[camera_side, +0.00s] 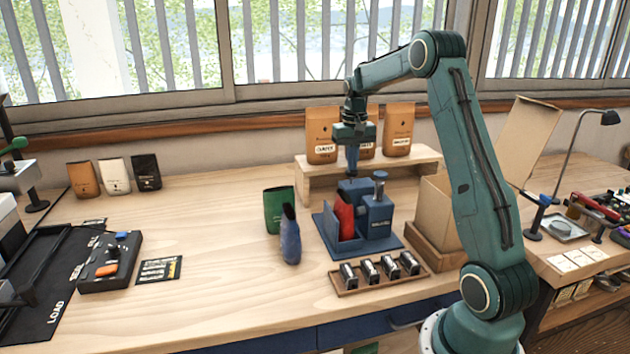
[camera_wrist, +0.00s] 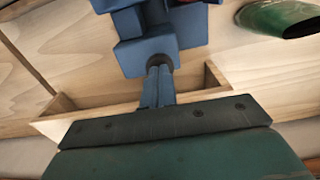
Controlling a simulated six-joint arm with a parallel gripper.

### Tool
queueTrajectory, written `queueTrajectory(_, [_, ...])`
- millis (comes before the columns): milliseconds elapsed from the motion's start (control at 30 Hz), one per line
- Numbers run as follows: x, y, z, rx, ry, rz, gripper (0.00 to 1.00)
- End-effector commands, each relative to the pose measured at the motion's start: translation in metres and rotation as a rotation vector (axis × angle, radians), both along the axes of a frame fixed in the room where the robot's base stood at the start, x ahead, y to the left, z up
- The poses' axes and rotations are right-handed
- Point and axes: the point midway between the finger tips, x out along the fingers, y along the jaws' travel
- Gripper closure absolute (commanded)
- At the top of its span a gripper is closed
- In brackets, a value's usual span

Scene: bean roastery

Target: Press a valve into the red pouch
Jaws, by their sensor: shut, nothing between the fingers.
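The red pouch (camera_side: 345,216) stands in the left part of a blue press (camera_side: 374,215). A round-topped grey plunger (camera_side: 380,178) rises from the right of the press. My gripper (camera_side: 352,172) is shut and empty, pointing down just above the back of the press; I cannot tell whether the fingertips touch it. In the wrist view the shut fingers (camera_wrist: 159,72) reach toward the blue press body (camera_wrist: 147,48). A bit of red shows at the top edge there. I cannot make out a valve, and the pouch's lower part is hidden by the press.
A green pouch (camera_side: 279,210) and a blue pouch (camera_side: 290,243) stand left of the press. A wooden tray (camera_side: 352,291) of several black-and-silver pieces lies in front. A wooden shelf (camera_side: 425,158) with tan bags is behind, and an open cardboard box (camera_side: 435,212) is at right.

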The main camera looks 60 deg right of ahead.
Motion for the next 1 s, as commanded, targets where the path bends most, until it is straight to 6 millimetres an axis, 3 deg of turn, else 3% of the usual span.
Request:
queueTrajectory(600, [0.0, 0.0, 0.039, -0.001, -0.001, 0.0, 1.0])
queueTrajectory(1000, [0.0, 0.0, 0.045, -0.001, -0.001, 0.0, 1.0])
